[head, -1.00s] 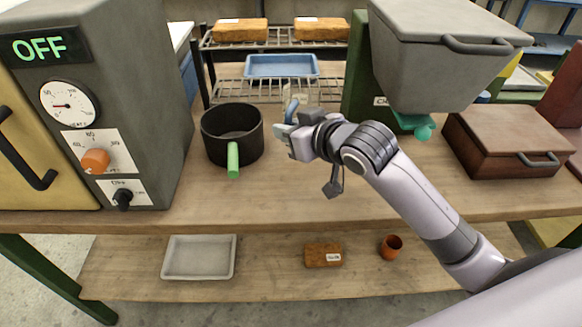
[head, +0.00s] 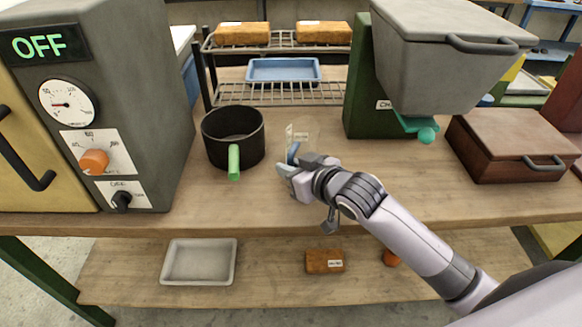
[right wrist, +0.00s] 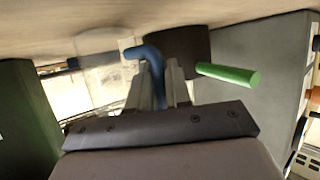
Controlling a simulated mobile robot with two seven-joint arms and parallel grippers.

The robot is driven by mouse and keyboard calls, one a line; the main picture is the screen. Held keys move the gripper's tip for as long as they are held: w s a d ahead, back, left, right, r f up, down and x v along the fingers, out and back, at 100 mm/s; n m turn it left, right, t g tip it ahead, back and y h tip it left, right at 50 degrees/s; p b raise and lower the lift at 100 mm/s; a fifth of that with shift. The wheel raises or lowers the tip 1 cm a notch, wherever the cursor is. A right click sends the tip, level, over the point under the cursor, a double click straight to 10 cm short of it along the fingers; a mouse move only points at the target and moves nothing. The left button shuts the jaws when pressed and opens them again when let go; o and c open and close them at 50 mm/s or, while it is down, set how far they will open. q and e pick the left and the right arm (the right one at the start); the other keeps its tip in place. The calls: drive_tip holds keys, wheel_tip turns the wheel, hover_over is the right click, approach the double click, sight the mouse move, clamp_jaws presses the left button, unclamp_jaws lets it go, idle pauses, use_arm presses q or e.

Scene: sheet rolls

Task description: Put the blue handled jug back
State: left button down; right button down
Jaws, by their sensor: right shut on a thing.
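The jug is clear, with a pale label and a blue handle. Its clear body (head: 304,133) is in the middle of the head view, right of the black pot. My right gripper (head: 288,162) is shut on its blue handle (right wrist: 146,53). In the right wrist view the handle runs down between the two fingers (right wrist: 160,88), and the clear body (right wrist: 98,52) is left of it. The jug looks upright; I cannot tell whether its base touches the bench. My left gripper is out of view.
A black pot (head: 226,142) with a green handle (head: 234,162) stands close left. Behind is a wire rack (head: 290,95) with a blue tray (head: 284,70). A grey hopper machine (head: 430,60) and brown box (head: 515,145) stand right. The front bench (head: 150,225) is clear.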

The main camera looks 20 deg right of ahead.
drive_tip(key=c, duration=1.1)
unclamp_jaws()
drive_tip(key=shift+f, duration=0.1)
drive_tip(key=shift+o, duration=0.2)
drive_tip(key=shift+s+r, duration=0.1)
drive_tip(key=shift+r, duration=0.1)
drive_tip(key=v, duration=1.1)
drive_tip(key=shift+s+d+p, duration=0.15)
drive_tip(key=shift+s+p, duration=0.2)
drive_tip(key=shift+p, duration=0.05)
drive_tip(key=shift+r, duration=0.1)
drive_tip(key=s+d+f+m+g+h, duration=0.1)
drive_tip(key=s+d+f+g+h, duration=0.1)
drive_tip(key=s+f+g, duration=0.6)
drive_tip(key=s+d+f+m+g+h, duration=0.1)
drive_tip(key=s+d+f+h, duration=0.1)
drive_tip(key=s+f, duration=0.75)
drive_tip(key=shift+w+a+f+t+y+p, duration=0.25)
drive_tip(key=shift+w+a+f+t+p, duration=0.3)
drive_tip(key=shift+t, duration=0.6)
drive_tip(key=shift+w+a+f+t+y+p, duration=0.3)
drive_tip(key=shift+w+a+t+p, duration=0.15)
drive_tip(key=shift+w+t+p, duration=0.5)
drive_tip(key=shift+w+a+f+t+y+p, duration=0.3)
drive_tip(key=shift+a+f+t+p, duration=0.15)
drive_tip(key=shift+t, duration=0.85)
